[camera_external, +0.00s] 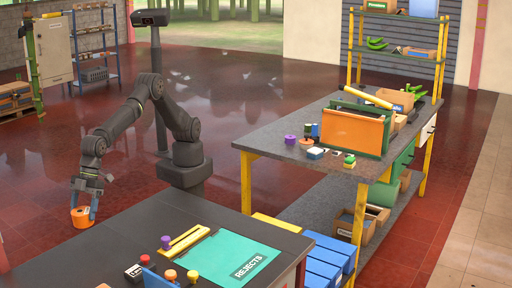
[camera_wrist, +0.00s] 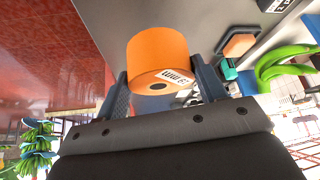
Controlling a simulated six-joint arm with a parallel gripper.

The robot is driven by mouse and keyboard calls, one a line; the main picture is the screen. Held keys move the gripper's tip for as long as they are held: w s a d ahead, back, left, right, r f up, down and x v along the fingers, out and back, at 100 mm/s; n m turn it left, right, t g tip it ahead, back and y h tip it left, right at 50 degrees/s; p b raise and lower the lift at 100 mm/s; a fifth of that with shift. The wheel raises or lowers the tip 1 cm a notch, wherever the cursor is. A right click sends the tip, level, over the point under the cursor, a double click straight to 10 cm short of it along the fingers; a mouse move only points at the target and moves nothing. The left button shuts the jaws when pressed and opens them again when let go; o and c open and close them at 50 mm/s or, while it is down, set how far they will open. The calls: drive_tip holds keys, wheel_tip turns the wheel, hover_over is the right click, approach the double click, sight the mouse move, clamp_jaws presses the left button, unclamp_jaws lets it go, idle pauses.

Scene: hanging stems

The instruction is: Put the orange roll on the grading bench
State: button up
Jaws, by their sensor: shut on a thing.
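The orange roll (camera_external: 81,218) is held between the two fingers of my gripper (camera_external: 83,207), which is shut on it. In the external view it hangs over the red floor, just past the far left edge of the near dark bench (camera_external: 140,230). In the wrist view the roll (camera_wrist: 157,50) sits between the fingertips of my gripper (camera_wrist: 160,85); a white printed label and a dark centre hole show on it. Another grey bench (camera_external: 270,125) stands at the right. I cannot tell which one is the grading bench.
The near bench carries a teal REJECTS mat (camera_external: 232,257), a yellow frame (camera_external: 184,242) and several small coloured items. The right bench holds an orange panel (camera_external: 354,132), boxes and small items. Its front left top is clear. A shelf rack (camera_external: 398,48) stands behind.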

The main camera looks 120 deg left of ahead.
drive_tip(key=shift+s+d+f, duration=0.15)
drive_tip(key=shift+f, duration=0.1)
drive_tip(key=w+f, duration=0.2)
drive_tip(key=w, duration=0.1)
drive_tip(key=w+f, duration=0.2)
drive_tip(key=w, duration=0.2)
drive_tip(key=w+d+f, duration=0.1)
drive_tip(key=w+f, duration=0.1)
drive_tip(key=w, duration=0.2)
drive_tip(key=shift+f, duration=2.3)
drive_tip(key=shift+f, duration=0.1)
drive_tip(key=o, duration=1.1)
drive_tip(key=shift+f, duration=0.1)
drive_tip(key=shift+c, duration=0.2)
